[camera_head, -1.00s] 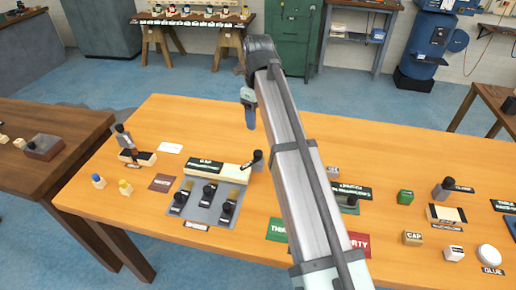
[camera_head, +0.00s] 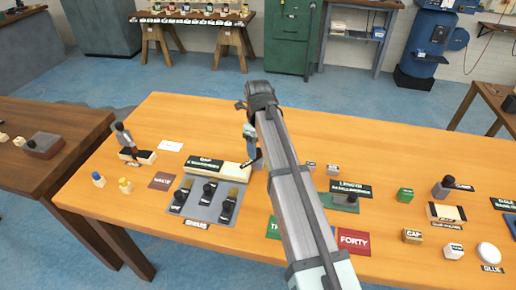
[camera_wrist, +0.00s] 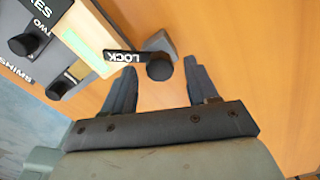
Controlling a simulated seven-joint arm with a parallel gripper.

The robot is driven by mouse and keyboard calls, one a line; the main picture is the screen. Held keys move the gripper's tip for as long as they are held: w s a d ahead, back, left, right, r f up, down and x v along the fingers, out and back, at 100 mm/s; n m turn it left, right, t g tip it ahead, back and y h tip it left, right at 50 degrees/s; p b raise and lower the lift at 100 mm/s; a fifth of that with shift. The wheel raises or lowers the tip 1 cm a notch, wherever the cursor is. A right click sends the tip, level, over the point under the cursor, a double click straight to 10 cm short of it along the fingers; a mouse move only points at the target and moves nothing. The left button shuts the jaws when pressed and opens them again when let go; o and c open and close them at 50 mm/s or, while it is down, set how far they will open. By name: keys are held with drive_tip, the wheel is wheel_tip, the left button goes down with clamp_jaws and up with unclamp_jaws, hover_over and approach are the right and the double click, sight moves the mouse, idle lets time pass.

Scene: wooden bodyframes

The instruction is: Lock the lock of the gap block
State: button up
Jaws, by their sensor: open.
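The gap block (camera_head: 228,175) is a long cream block with a black label plate, standing behind a grey panel. Its lock is at the right end, partly hidden by my gripper (camera_head: 250,150) in the head view. In the wrist view the lock shows as a black round knob (camera_wrist: 160,67) by a grey piece (camera_wrist: 160,42), beside a black LOCK label (camera_wrist: 124,57). My gripper (camera_wrist: 160,72) is open, its two fingers on either side of the knob in that view. I cannot tell whether a finger touches it. The block's end (camera_wrist: 85,38) is at upper left.
The grey panel (camera_head: 228,219) with several black knobs is in front of the block. A length block plate (camera_head: 351,189), a red FORTY card (camera_head: 353,241) and small cubes lie to the right. Bare table (camera_wrist: 255,60) lies right of the lock.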

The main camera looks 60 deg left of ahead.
drive_tip(key=shift+f, duration=0.6)
clamp_jaws()
idle(0.4)
